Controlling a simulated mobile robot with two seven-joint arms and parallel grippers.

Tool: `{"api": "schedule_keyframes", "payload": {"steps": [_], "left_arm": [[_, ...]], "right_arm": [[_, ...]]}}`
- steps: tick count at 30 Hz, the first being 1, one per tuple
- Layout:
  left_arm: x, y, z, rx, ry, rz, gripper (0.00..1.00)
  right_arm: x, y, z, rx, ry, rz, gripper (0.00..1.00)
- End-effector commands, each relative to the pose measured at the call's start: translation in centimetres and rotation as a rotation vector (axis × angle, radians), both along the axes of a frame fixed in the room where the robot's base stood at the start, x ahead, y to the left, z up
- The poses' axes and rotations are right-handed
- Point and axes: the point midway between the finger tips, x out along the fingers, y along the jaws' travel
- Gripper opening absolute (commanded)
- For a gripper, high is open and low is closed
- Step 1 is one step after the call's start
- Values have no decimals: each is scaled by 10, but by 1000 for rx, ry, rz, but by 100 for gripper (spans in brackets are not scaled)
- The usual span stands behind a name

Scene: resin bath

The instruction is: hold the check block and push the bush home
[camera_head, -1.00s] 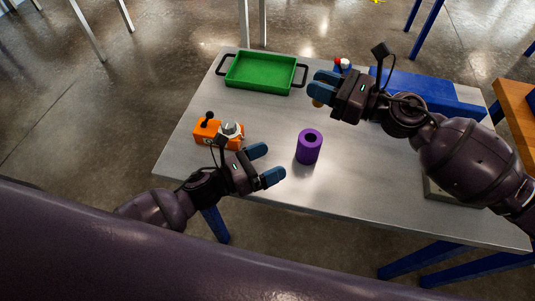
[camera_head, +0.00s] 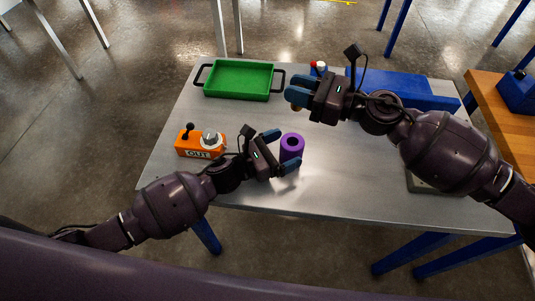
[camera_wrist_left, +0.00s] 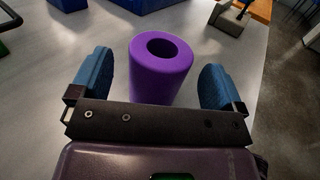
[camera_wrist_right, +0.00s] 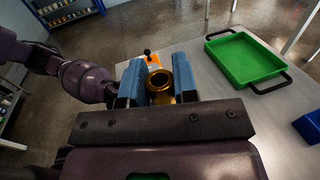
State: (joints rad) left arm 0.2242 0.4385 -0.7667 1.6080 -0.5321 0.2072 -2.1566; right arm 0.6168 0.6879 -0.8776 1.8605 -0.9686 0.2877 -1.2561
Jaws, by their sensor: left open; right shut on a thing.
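The check block is a purple upright cylinder with a round hole in its top (camera_head: 292,147), standing on the table. My left gripper (camera_head: 281,151) is open, with its fingers on either side of the block. In the left wrist view the purple block (camera_wrist_left: 160,75) stands between the blue fingers, with gaps on both sides. My right gripper (camera_head: 293,98) is shut on the bush, a brass-coloured ring (camera_wrist_right: 160,83) with a flange, seen between its fingers in the right wrist view. It is held above the table, beyond the block. The bush is mostly hidden in the head view.
A green tray (camera_head: 238,95) with black handles lies at the far left of the table (camera_head: 330,180). An orange box marked OUT (camera_head: 190,150), with a black lever and a round knob, is left of my left gripper. A blue block (camera_head: 405,90) stands behind my right arm.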

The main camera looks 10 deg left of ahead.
Motion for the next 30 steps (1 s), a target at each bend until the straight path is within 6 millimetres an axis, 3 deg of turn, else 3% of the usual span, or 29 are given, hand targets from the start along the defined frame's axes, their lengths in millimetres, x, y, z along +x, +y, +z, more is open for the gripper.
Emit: {"api": "schedule_keyframes", "payload": {"steps": [7,19,30], "left_arm": [[15,-21,0,-1,0,0,94],[18,-25,0,0,0,1,94],[18,-25,0,-1,1,1,39]], "right_arm": [[0,0,0,0,0,0,2],[0,0,0,0,0,0,2],[0,0,0,0,0,0,2]]}}
